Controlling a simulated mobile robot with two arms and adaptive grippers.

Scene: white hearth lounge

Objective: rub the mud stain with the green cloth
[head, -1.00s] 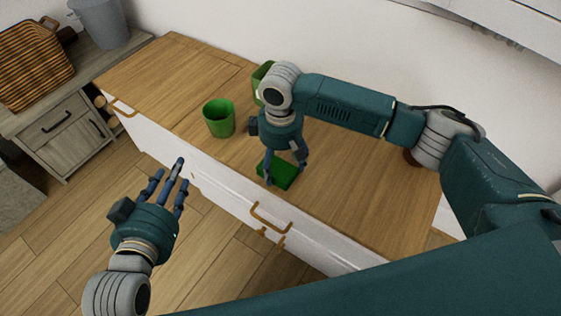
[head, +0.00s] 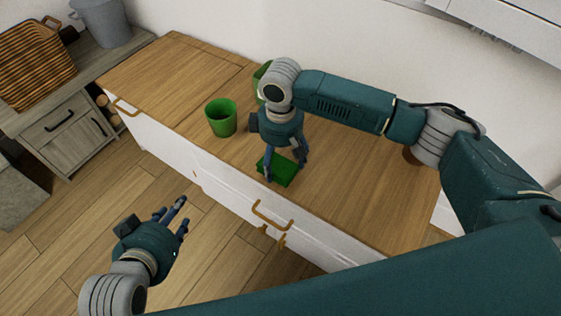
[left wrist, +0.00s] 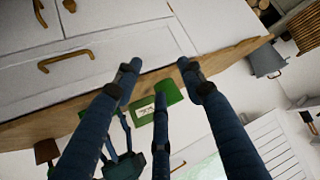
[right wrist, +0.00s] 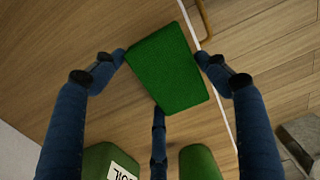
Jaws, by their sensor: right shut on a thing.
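The green cloth (head: 283,172) is a thick green block near the front edge of the wooden top. My right gripper (head: 286,163) points down over it and is shut on it. In the right wrist view the cloth (right wrist: 167,70) sits between the fingers (right wrist: 163,62), with its broad face showing. I cannot tell whether it touches the wood. No mud stain shows in any view; the cloth or my arm may hide it. My left gripper (head: 178,214) is open and empty, in front of the cabinet and over the floor. Its spread fingers show in the left wrist view (left wrist: 158,75).
A green cup (head: 221,118) stands left of my right gripper. A second green container (head: 261,74) with lettering is partly behind my arm. A brown object (head: 411,156) is mostly hidden by my right arm. The left part of the cabinet top (head: 170,75) is clear.

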